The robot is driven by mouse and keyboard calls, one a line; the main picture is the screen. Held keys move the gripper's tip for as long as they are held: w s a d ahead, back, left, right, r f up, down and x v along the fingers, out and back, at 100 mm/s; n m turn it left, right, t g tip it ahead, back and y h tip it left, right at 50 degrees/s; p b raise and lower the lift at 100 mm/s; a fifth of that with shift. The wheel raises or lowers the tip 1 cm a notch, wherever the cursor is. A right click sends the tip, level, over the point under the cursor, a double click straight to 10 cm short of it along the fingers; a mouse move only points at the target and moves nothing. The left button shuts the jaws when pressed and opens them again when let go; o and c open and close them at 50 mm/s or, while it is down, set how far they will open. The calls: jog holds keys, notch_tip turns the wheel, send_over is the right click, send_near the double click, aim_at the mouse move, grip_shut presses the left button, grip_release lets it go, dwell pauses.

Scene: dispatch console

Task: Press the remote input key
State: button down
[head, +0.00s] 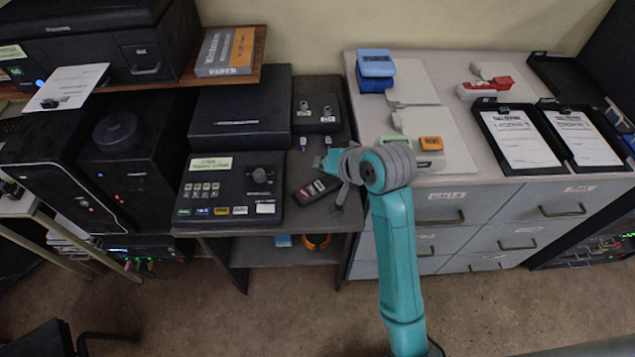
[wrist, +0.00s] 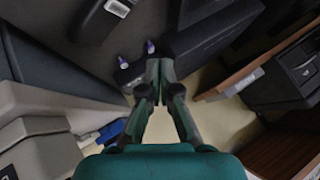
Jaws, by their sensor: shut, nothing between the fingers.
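The dark control console (head: 225,173) sits on the dark desk, left of my gripper in the head view. It has a green label, a small block of keys, a knob and a front row of coloured keys (head: 221,211). The key lettering is too small to read, so I cannot tell which one is the remote input key. My gripper (head: 322,162) is to the right of the console, apart from its keys. In the wrist view my gripper (wrist: 158,75) is shut and empty, its fingers meeting ahead. No key shows clearly there.
A black handheld device (head: 315,190) lies beside the console. Behind are a dark box (head: 240,108) and a small two-knob unit (head: 316,112) with purple-tipped plugs. A wooden shelf (head: 190,77) overhangs at back left. A grey drawer cabinet (head: 475,225) stands right.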

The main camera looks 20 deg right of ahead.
aim_at(321, 187)
jog(key=shift+w+r, duration=0.3)
jog(key=shift+r, duration=0.2)
jog(key=shift+w+r, duration=0.3)
jog(key=shift+r, duration=0.2)
jog(key=shift+f, duration=0.1)
jog(key=shift+f, duration=4.3)
jog(key=shift+f, duration=0.2)
jog(key=shift+f, duration=0.25)
jog(key=shift+f, duration=0.3)
jog(key=shift+r, duration=0.75)
